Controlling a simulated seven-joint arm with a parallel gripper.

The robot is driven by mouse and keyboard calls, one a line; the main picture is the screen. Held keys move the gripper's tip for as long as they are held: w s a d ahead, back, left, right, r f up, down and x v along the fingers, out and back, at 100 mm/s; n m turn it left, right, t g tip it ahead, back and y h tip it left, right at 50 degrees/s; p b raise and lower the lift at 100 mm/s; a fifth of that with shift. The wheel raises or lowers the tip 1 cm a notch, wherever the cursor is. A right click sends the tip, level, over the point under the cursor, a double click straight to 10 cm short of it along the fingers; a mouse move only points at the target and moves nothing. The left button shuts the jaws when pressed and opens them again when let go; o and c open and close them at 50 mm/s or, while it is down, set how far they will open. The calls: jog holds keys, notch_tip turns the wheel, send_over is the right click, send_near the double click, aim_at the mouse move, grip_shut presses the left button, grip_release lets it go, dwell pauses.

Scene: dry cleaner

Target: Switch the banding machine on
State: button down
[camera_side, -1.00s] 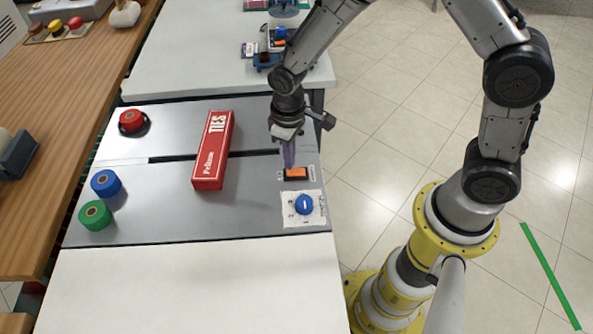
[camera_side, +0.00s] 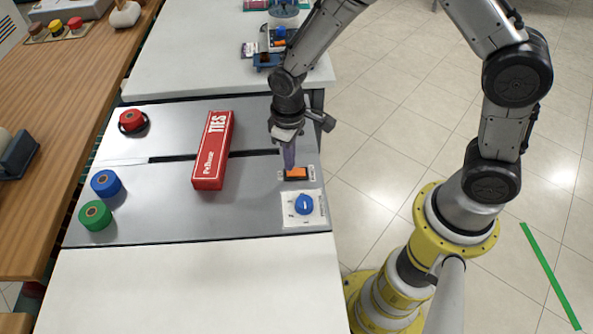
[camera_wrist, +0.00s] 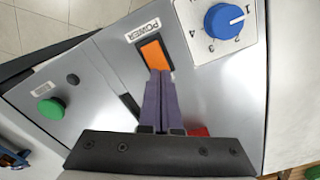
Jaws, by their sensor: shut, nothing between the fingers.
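The banding machine (camera_side: 258,215) is a grey flat-topped unit with a dark slot across it. Its orange power switch (camera_side: 296,173) sits near the right edge, and the wrist view shows it as an orange rocker (camera_wrist: 155,54) beside a POWER label. My gripper (camera_side: 290,166) is shut and empty, pointing down at the switch. In the wrist view its purple fingertips (camera_wrist: 159,73) are at the near end of the rocker and overlap its edge. I cannot tell whether they press it. A blue numbered dial (camera_wrist: 224,20) is beside the switch, also seen in the side view (camera_side: 304,204).
A red TIES box (camera_side: 212,150) lies across the slot. A green button (camera_wrist: 51,108) shows in the wrist view. A wooden counter (camera_side: 60,130) stands at the left.

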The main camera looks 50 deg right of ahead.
jog(key=shift+f, duration=0.85)
dwell(0.4)
jog(key=shift+r, duration=3.55)
